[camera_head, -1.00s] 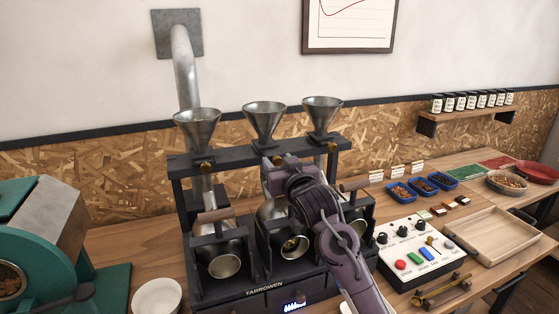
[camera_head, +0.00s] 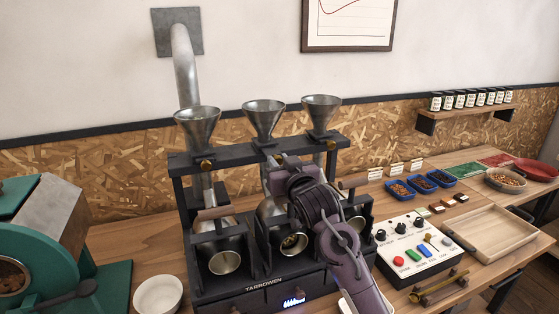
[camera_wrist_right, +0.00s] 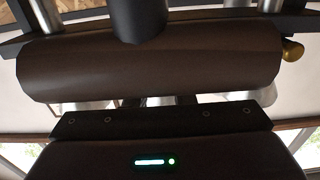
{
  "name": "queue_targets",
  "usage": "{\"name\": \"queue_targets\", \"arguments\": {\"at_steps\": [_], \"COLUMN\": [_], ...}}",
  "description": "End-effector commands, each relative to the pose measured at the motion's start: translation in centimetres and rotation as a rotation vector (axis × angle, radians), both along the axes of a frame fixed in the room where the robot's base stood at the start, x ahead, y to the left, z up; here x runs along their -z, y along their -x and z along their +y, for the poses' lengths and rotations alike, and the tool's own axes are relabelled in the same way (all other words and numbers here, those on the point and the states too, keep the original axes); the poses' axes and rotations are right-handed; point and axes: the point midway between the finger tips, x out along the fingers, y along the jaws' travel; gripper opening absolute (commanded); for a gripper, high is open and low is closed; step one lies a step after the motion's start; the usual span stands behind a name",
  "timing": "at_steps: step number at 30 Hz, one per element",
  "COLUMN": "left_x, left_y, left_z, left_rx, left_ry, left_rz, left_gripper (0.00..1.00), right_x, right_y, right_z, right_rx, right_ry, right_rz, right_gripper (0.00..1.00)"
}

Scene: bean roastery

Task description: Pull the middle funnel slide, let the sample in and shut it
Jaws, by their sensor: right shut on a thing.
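The middle funnel (camera_head: 264,115) stands on the dark top bar of the roaster (camera_head: 249,151), between the left funnel (camera_head: 198,127) and the right funnel (camera_head: 321,111). My right gripper (camera_head: 278,160) is just below the middle funnel, shut on the middle funnel slide. The slide is mostly hidden behind the gripper and wrist. I cannot tell how far out it is or see the sample. Brass knobs of the left slide (camera_head: 207,165) and right slide (camera_head: 331,145) show. A brass knob (camera_wrist_right: 292,50) also shows in the right wrist view. My left gripper is out of view.
Below are the drum mouths, the left one (camera_head: 224,262) open, and wooden handles (camera_head: 213,214). A white bowl (camera_head: 158,295) stands front left. A control box (camera_head: 411,246), blue trays (camera_head: 421,185) and a wooden tray (camera_head: 491,236) lie to the right.

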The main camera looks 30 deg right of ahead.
Motion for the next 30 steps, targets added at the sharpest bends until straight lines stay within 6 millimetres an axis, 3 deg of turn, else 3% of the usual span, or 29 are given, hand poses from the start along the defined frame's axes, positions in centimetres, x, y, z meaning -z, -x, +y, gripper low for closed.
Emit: {"name": "queue_targets", "arguments": {"at_steps": [2,3,7,17,30], "left_x": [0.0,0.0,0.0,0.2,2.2], "left_y": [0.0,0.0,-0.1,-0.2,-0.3], "left_z": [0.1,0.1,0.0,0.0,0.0], "left_rx": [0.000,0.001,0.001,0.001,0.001], "left_ry": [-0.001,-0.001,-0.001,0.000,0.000], "left_rz": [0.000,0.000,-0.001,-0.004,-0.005], "left_gripper": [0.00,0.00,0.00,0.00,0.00], "right_x": [-0.2,-0.2,-0.2,-0.1,0.1], "right_y": [0.0,0.0,0.0,0.4,6.7], "right_z": [0.0,0.0,0.0,0.1,1.6], "right_rx": [0.000,0.000,0.000,0.000,-0.001], "right_ry": [0.001,0.001,0.001,0.001,0.002], "right_rz": [-0.004,-0.005,-0.005,-0.005,-0.005], "right_gripper": [0.00,0.26,0.43,0.44,0.44]}}
